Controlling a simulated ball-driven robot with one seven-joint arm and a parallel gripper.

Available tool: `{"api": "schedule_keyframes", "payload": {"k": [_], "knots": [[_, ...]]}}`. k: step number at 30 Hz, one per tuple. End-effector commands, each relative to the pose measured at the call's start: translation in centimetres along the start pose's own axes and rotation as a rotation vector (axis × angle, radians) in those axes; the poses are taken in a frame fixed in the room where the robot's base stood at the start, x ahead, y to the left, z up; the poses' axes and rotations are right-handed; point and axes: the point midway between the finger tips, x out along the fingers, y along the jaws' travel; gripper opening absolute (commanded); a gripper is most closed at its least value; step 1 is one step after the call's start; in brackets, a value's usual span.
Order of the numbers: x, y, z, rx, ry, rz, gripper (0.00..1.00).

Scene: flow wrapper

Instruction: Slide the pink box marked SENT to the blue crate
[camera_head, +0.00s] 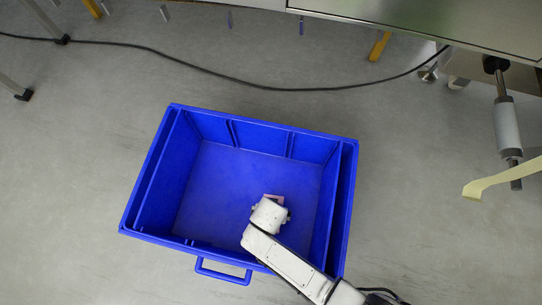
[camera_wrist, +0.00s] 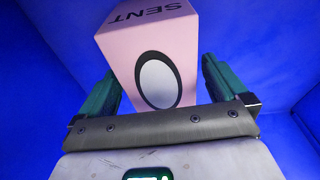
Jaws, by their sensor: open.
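The blue crate (camera_head: 157,168) stands on the floor, open at the top, with a handle on its near side. My arm reaches into it from the lower right. The pink box (camera_head: 274,197) shows only as a small patch past my wrist, inside the crate; the rest is hidden. In the wrist view the pink box (camera_wrist: 146,48), marked SENT with a white oval ringed in black, sits between the two green fingers of my gripper (camera_wrist: 160,84). The fingers are open, one on each side of it. Whether the box rests on the crate floor I cannot tell.
A black cable (camera_head: 250,86) runs across the grey floor behind the crate. A metal machine (camera_head: 440,25) with legs and a roller (camera_head: 507,125) stands at the upper right. Blue crate walls surround my gripper. The rest of the crate floor (camera_head: 225,180) looks empty.

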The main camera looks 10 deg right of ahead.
Motion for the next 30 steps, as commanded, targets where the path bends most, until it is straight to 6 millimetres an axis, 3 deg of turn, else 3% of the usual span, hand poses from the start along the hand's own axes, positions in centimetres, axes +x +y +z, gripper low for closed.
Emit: {"api": "schedule_keyframes", "payload": {"k": [4,15,30], "knots": [[1.27,-0.01,0.06,-0.001,0.0,0.0,1.0],[1.41,-0.01,0.02,0.0,0.0,0.0,1.0],[1.41,0.0,0.02,0.0,0.0,0.0,0.52]]}}
